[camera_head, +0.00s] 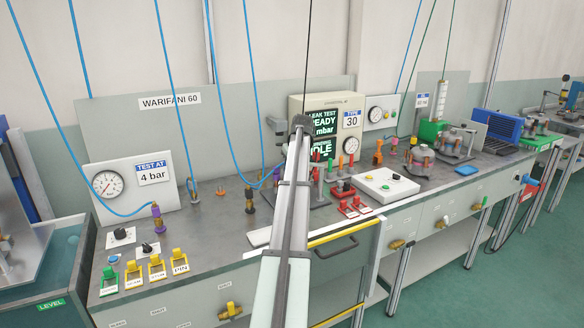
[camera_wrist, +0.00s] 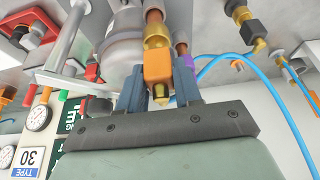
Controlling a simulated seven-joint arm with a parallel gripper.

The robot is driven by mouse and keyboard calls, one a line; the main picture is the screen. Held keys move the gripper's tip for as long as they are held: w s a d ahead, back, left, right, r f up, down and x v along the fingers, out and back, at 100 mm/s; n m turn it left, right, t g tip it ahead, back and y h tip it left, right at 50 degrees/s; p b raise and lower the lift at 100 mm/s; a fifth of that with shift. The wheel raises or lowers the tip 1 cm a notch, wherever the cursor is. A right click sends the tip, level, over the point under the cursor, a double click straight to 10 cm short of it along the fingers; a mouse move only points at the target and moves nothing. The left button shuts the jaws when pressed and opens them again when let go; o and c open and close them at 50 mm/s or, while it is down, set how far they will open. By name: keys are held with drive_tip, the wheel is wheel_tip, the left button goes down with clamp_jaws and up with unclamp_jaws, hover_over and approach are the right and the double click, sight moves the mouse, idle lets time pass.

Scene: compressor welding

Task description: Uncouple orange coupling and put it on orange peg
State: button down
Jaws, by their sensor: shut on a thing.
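In the wrist view my gripper (camera_wrist: 159,70) has its two blue-grey fingers on either side of the orange coupling (camera_wrist: 157,62) and is shut on it. A brass tip sticks out of the coupling on the near side. Its far end lines up with a brass and copper pipe (camera_wrist: 154,28) next to a silver-grey rounded compressor body (camera_wrist: 124,48). I cannot tell whether the coupling is apart from the pipe. In the head view my arm hides the fingers and the coupling. A small orange fitting (camera_head: 220,191) stands on the bench; I cannot tell if it is the orange peg.
Brass fittings with blue hoses (camera_head: 193,190) stand left of my arm. The leak test box (camera_head: 326,118) stands behind it. A white control panel (camera_head: 390,184) lies to the right.

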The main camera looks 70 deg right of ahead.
drive_tip(key=shift+r, duration=0.4)
drive_tip(key=shift+r, duration=1.9)
drive_tip(key=c, duration=1.3)
unclamp_jaws()
clamp_jaws()
drive_tip(key=shift+w+d, duration=0.1)
drive_tip(key=shift+w, duration=0.1)
drive_tip(key=w+d, duration=0.1)
drive_tip(key=w, duration=0.1)
drive_tip(key=w+d+r, duration=0.1)
drive_tip(key=w, duration=0.2)
drive_tip(key=w+d+r, duration=0.1)
drive_tip(key=w, duration=0.1)
drive_tip(key=shift+w, duration=0.3)
drive_tip(key=w+f+n+y, duration=0.1)
drive_tip(key=w+f+n, duration=0.2)
drive_tip(key=w, duration=1)
drive_tip(key=w+a+f+n+t+y, duration=0.1)
drive_tip(key=w+f+n, duration=0.2)
drive_tip(key=w, duration=1)
drive_tip(key=shift+w+a+f, duration=0.15)
drive_tip(key=shift+w+f, duration=0.25)
drive_tip(key=shift+f, duration=0.3)
